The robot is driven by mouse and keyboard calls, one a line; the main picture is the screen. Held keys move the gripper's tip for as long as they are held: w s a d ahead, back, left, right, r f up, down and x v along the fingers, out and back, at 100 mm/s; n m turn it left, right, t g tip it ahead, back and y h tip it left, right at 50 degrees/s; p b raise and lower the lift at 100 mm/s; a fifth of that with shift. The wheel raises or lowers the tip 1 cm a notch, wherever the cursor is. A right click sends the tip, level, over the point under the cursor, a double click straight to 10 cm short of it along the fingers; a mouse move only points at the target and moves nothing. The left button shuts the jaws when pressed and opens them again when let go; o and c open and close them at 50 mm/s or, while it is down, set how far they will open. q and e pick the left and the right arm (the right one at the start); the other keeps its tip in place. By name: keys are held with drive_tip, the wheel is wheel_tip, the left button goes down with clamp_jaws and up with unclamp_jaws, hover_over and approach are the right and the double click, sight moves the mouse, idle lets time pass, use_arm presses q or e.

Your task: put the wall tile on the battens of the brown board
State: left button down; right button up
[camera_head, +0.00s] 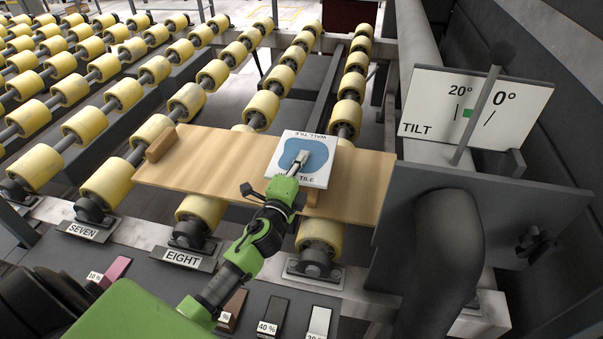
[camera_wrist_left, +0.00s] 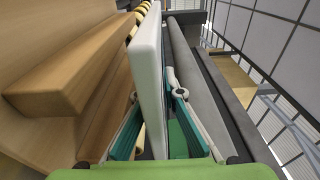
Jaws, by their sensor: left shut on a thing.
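The wall tile (camera_head: 318,143) is a white square with a blue patch and lettering, over the right half of the brown board (camera_head: 235,155). My left gripper (camera_head: 301,161) is shut on the tile. The left wrist view shows the tile (camera_wrist_left: 148,60) edge-on between the fingers of my left gripper (camera_wrist_left: 154,92). One batten (camera_head: 160,144) shows bare at the board's left end. Another batten (camera_head: 312,199) shows just below the tile's lower edge, mostly hidden by it. I cannot tell whether the tile touches it. A wooden batten (camera_wrist_left: 70,62) also shows beside the tile in the wrist view. My right gripper is out of view.
The board lies across yellow rollers (camera_head: 201,208). A tilt gauge (camera_head: 477,105) on a dark metal plate stands close to the board's right end. Labels SEVEN (camera_head: 83,231) and EIGHT (camera_head: 183,259) and several coloured percent-marked blocks (camera_head: 272,314) lie along the near edge.

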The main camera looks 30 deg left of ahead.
use_arm(q)
drive_tip(key=f, duration=0.1)
drive_tip(key=f+b, duration=0.1)
drive_tip(key=f, duration=0.1)
drive_tip(key=shift+w+a+f+b, duration=0.15)
drive_tip(key=shift+w+a+b, duration=0.15)
drive_tip(key=shift+f, duration=0.35)
drive_tip(key=shift+r, duration=0.1)
drive_tip(key=c, duration=2.2)
unclamp_jaws()
drive_tip(key=shift+f, duration=0.2)
drive_tip(key=shift+o, duration=0.2)
drive_tip(key=shift+r, duration=0.1)
